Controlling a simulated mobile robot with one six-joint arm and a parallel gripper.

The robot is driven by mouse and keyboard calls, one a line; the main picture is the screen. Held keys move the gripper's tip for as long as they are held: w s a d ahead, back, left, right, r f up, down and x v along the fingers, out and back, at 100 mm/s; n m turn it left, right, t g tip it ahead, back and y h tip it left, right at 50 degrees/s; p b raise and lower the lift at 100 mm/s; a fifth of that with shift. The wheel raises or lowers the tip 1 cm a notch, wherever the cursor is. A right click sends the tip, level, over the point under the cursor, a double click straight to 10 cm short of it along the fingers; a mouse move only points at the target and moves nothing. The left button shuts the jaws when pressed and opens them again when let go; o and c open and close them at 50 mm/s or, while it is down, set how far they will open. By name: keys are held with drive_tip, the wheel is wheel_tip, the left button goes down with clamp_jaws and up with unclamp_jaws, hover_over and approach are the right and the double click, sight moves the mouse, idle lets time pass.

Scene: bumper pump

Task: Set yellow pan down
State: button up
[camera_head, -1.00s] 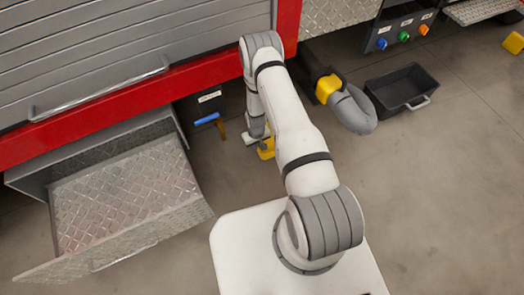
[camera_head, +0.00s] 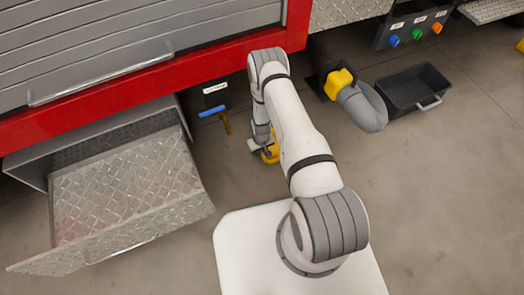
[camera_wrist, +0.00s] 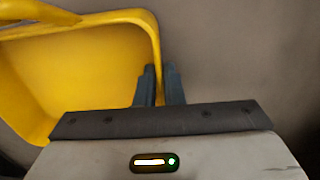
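The yellow pan (camera_wrist: 80,75) fills the left of the wrist view, tilted in that picture, with a raised rim along its top and right sides. My gripper (camera_wrist: 160,85) has its two dark fingers on either side of the pan's right rim, close together and shut on it. In the head view, only a small yellow part of the pan (camera_head: 271,153) shows beside my gripper (camera_head: 262,148); my arm hides the rest. It is low, over the bare floor. I cannot tell whether the pan touches the floor.
An open tread-plate drawer (camera_head: 130,195) juts out at left. A blue-handled lever (camera_head: 213,112) is under the red bumper (camera_head: 150,88). A grey hose (camera_head: 362,108) with a yellow coupling and a black tray (camera_head: 412,90) are at right. The floor between is clear.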

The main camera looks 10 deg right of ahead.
drive_tip(key=o, duration=0.3)
drive_tip(key=shift+o, duration=0.2)
wheel_tip(320, 180, up, 12)
drive_tip(key=p, duration=0.4)
drive_tip(key=shift+r+p, duration=0.2)
drive_tip(key=shift+p, duration=0.1)
drive_tip(key=shift+s, duration=0.1)
